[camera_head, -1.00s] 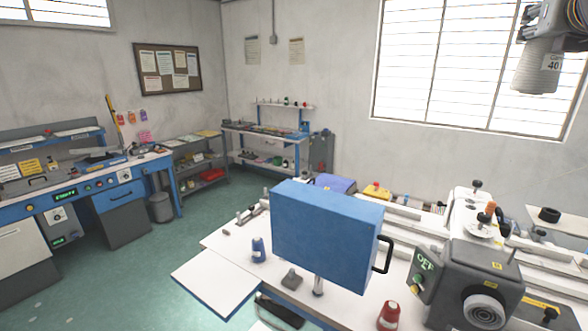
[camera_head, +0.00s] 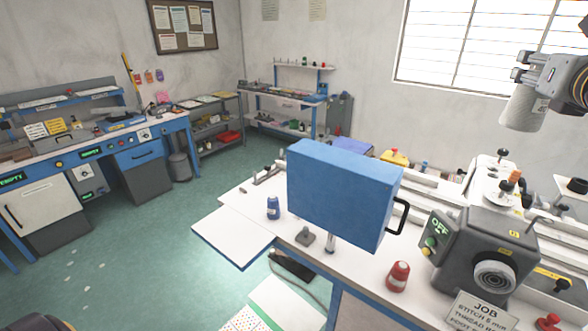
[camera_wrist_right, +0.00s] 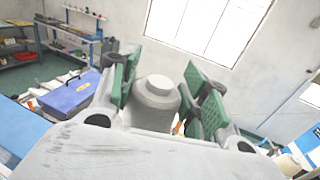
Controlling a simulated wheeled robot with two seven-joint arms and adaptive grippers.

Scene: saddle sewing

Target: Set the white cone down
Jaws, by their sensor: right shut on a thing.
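The white cone (camera_head: 522,108) is held up in the air at the upper right of the head view, above the machine table. My right gripper (camera_head: 533,84) is shut on it near its top. In the right wrist view the cone (camera_wrist_right: 155,100) sits between the two green-padded fingers (camera_wrist_right: 160,92). Its lower part is hidden there by the gripper body. My left gripper is not in view.
A sewing table (camera_head: 240,205) carries a blue box-shaped panel (camera_head: 340,195), a grey motor unit (camera_head: 480,250), a blue cone (camera_head: 273,208) and a red cone (camera_head: 398,276). The table's left end has bare room.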

